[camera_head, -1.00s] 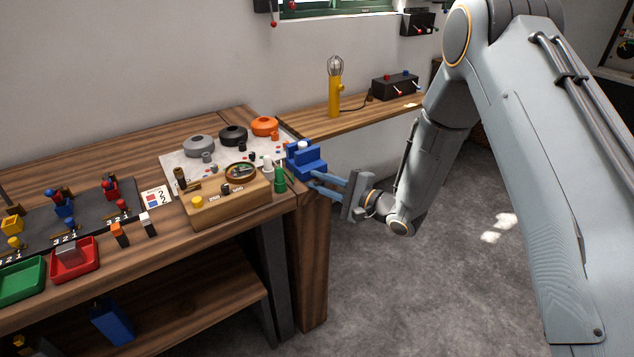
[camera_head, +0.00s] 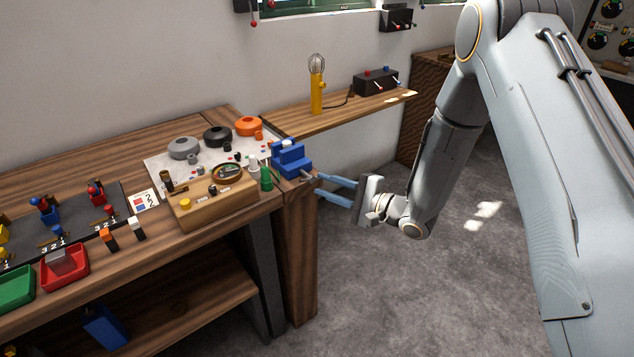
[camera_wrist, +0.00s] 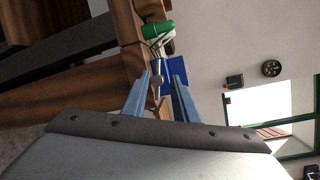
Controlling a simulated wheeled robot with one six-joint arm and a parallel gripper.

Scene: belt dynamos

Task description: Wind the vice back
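The blue vice (camera_head: 293,160) is mounted at the right end of the workbench. A small pale piece shows at its top; I cannot tell whether the jaws grip it. A metal handle (camera_head: 306,177) sticks out of its right side. In the wrist view the vice (camera_wrist: 178,67) is partly hidden behind the fingers, and the grey handle (camera_wrist: 157,78) shows between them. My gripper (camera_head: 321,184) is to the right of the vice, fingers apart and pointing at it. In the head view the fingertips look a little short of the handle. I see nothing held.
A wooden box (camera_head: 210,205) with a green cylinder (camera_head: 266,179) beside it stands just left of the vice. Grey, black and orange (camera_head: 248,125) round parts lie behind. A wall shelf (camera_head: 345,110) bears a yellow lamp. Floor space right of the bench is clear.

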